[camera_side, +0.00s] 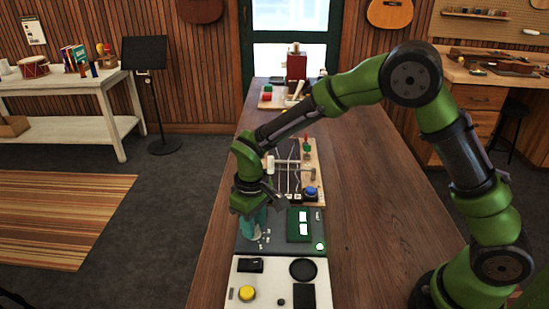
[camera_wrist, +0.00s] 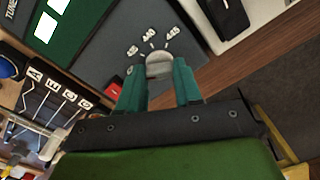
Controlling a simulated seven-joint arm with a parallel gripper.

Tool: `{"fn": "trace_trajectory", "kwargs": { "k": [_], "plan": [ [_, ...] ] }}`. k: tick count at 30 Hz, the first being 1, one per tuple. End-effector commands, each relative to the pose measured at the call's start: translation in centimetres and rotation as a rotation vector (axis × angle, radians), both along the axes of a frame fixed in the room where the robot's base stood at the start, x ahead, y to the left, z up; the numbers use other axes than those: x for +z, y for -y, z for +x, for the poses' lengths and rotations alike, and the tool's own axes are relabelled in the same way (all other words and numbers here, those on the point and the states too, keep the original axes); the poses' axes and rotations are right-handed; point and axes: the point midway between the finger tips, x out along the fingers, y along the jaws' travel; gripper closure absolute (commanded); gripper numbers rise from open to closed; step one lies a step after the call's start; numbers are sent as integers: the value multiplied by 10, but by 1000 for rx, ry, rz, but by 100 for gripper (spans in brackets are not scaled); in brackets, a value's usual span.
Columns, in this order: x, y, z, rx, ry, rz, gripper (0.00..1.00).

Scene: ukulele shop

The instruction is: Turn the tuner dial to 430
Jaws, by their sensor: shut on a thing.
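The tuner dial (camera_wrist: 157,62) is a pale grey round knob on the dark grey tuner panel (camera_wrist: 105,48). I cannot tell which number the dial points to.
A green unit with white windows (camera_side: 298,225) is right of the dial. A white panel with a yellow button (camera_side: 247,293) lies in front. Behind are a board with a blue button (camera_side: 311,191) and strings. The wooden table (camera_side: 365,215) is clear on the right.

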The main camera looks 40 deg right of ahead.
Motion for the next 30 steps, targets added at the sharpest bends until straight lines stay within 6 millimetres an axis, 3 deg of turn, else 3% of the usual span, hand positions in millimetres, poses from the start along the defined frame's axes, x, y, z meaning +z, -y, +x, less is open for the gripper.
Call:
{"fn": "trace_trajectory", "kwargs": {
  "k": [11, 12, 16, 25, 30],
  "plan": [
    [1, 0, 0, 1, 0, 0, 96],
    [0, 0, 0, 1, 0, 0, 60],
    [0, 0, 0, 1, 0, 0, 40],
    [2, 0, 0, 1, 1, 0, 40],
    [19, 0, 1, 1, 5, 1, 40]
  ]
}}
